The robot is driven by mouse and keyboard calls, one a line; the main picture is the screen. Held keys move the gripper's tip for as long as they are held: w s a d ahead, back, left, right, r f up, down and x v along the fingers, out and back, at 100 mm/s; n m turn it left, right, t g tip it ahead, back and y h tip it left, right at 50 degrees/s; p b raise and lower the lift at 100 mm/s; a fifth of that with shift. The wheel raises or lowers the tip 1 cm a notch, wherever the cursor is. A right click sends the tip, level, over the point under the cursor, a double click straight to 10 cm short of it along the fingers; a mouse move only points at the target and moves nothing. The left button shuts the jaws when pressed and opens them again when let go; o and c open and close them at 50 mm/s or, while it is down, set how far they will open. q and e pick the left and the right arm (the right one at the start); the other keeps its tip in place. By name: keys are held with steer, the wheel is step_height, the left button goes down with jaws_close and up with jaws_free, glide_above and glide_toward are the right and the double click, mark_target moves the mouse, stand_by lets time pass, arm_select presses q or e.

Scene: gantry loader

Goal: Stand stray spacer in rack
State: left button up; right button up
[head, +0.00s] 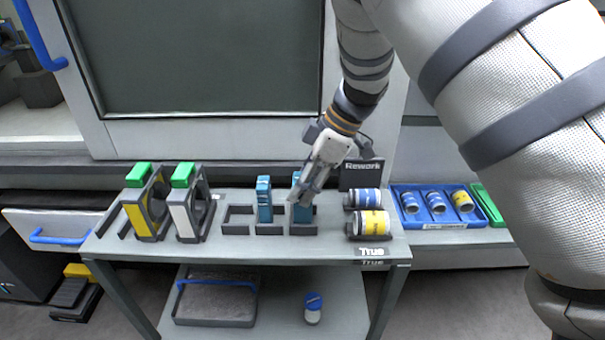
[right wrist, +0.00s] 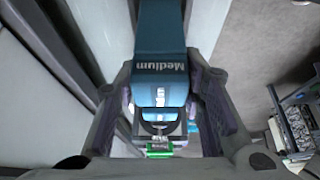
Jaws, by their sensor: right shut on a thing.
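The spacer in my right gripper (head: 304,190) is a teal block (head: 302,214) that stands upright at the right-hand slot of the dark rack (head: 238,228). In the right wrist view the same block (right wrist: 160,67) reads "Medium" and sits between the two fingers. The gripper is shut on its upper part from above. A second teal spacer (head: 264,203) stands upright in the middle slot, and the left slot is empty. The held block's foot looks level with the rack, but I cannot tell whether it is fully seated. My left gripper is not in view.
Two framed units with green tops (head: 182,175) stand left of the rack. Blue and yellow rolls (head: 371,223) lie right of it, before the "Rework" sign (head: 362,174). A blue bin (head: 436,224) stands farther right. A tray (head: 215,318) and blue-capped jar (head: 312,308) sit below.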

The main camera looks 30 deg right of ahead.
steer(key=shift+f, duration=0.45)
stand_by(0.6)
steer(key=o, duration=1.2)
steer(key=shift+o, duration=0.2)
steer(key=v, duration=1.2)
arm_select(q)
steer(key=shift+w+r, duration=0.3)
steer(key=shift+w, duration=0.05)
arm_select(e)
step_height(320, 180, up, 7)
